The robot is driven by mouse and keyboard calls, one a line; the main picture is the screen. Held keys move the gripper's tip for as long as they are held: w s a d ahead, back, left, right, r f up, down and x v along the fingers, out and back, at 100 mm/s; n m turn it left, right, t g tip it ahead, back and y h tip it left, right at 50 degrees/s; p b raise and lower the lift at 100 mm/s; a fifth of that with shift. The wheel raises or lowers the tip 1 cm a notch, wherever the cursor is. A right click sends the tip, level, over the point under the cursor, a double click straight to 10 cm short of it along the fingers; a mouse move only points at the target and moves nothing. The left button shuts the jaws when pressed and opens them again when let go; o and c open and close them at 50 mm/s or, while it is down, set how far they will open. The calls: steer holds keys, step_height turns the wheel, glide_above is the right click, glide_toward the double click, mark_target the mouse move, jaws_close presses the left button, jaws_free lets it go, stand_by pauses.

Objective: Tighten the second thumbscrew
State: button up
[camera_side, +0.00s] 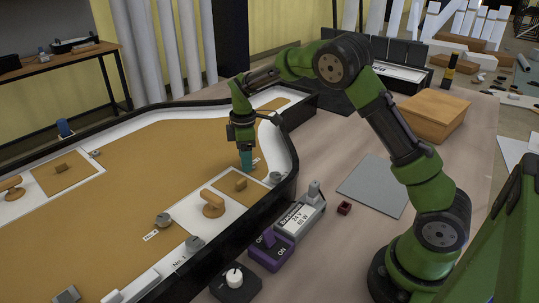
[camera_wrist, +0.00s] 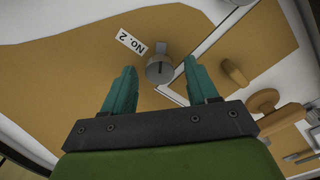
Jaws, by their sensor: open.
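The second thumbscrew (camera_wrist: 160,70) is a grey slotted knob beside a white label reading NO. 2 (camera_wrist: 131,41) in the wrist view. It appears between the tips of my gripper's two teal fingers (camera_wrist: 158,72), with a visible gap on each side. In the side view my gripper (camera_side: 246,160) points down over the far right part of the orange panel (camera_side: 130,185). The fingers overlap there, and I cannot make out the second thumbscrew behind them. My gripper is open and empty. I cannot tell its exact height over the knob.
Other grey thumbscrews stand at the near edge (camera_side: 195,243), on the panel (camera_side: 163,219) and at the right rim (camera_side: 275,178). A wooden handle (camera_side: 213,203) rises near my gripper. A black raised wall (camera_side: 285,195) borders the lightbox. A purple switch (camera_side: 270,250) and power supply (camera_side: 300,217) sit outside it.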

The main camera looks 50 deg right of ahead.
steer(key=shift+c, duration=0.4)
steer(key=c, duration=1)
steer(key=shift+m, duration=0.3)
steer(key=m, duration=1.1)
steer(key=shift+r+m, duration=0.1)
steer(key=shift+m, duration=0.3)
steer(key=m, duration=1.2)
steer(key=shift+d, duration=0.1)
